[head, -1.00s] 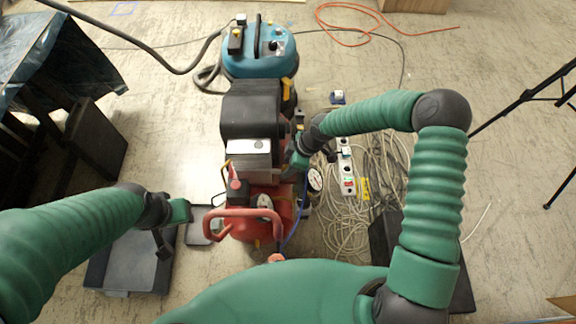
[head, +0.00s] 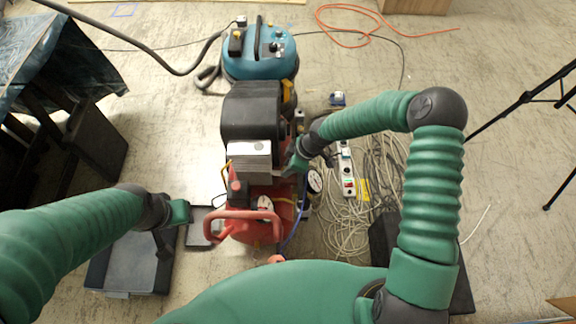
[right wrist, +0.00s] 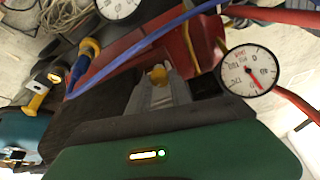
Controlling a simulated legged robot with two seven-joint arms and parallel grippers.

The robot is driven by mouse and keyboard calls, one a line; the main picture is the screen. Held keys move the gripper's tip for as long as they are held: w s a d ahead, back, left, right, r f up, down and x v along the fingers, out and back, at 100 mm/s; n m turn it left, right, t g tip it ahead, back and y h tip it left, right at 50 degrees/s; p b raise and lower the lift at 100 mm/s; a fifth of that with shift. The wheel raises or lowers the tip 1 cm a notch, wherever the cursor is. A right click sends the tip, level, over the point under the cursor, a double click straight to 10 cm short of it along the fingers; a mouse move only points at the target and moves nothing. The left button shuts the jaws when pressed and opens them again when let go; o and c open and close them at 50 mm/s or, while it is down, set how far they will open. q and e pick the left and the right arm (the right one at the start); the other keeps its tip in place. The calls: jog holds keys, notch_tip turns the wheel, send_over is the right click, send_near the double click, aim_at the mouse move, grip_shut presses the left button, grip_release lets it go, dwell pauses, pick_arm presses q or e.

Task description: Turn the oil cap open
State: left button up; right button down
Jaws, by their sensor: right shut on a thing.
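The red compressor (head: 258,215) stands on the floor in front of me, with a dark housing (head: 250,112) at its far end. A small yellow cap (right wrist: 158,75) shows in the right wrist view, at the tips of the grey fingers of my right gripper (right wrist: 157,86). The gripper is shut on this cap, low on the machine. In the head view my right gripper (head: 292,165) reaches the compressor's right side, and the cap is hidden there. My left gripper (head: 170,240) hangs left of the compressor, apart from it; its opening is unclear.
Pressure gauges (right wrist: 249,70) and a blue hose (right wrist: 140,45) lie close to my right gripper. A power strip (head: 347,170) and tangled cables (head: 340,230) lie right of the compressor. A blue vacuum (head: 258,55) stands behind it. A dark bin (head: 130,262) is at left.

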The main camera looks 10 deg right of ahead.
jog(key=m+t+p, duration=0.1)
jog(key=m, duration=0.2)
jog(key=shift+a+r+h, duration=0.1)
jog(key=shift+r+h, duration=0.05)
jog(key=shift+h, duration=0.25)
jog(key=m, duration=0.2)
jog(key=m+t+h+p, duration=0.1)
jog(key=m, duration=0.2)
jog(key=shift+s+a+h, duration=0.1)
jog(key=shift+a+h, duration=0.1)
jog(key=shift+h, duration=0.1)
jog(key=m+h+p, duration=0.1)
jog(key=m+p, duration=0.1)
jog(key=m, duration=0.1)
jog(key=shift+a+r+m+t, duration=0.1)
jog(key=shift+m+t, duration=0.3)
jog(key=shift+m+h+p, duration=0.7)
jog(key=shift+m, duration=0.7)
jog(key=shift+a, duration=0.1)
jog(key=c, duration=1.2)
grip_release()
jog(key=shift+f, duration=0.2)
jog(key=shift+s, duration=0.1)
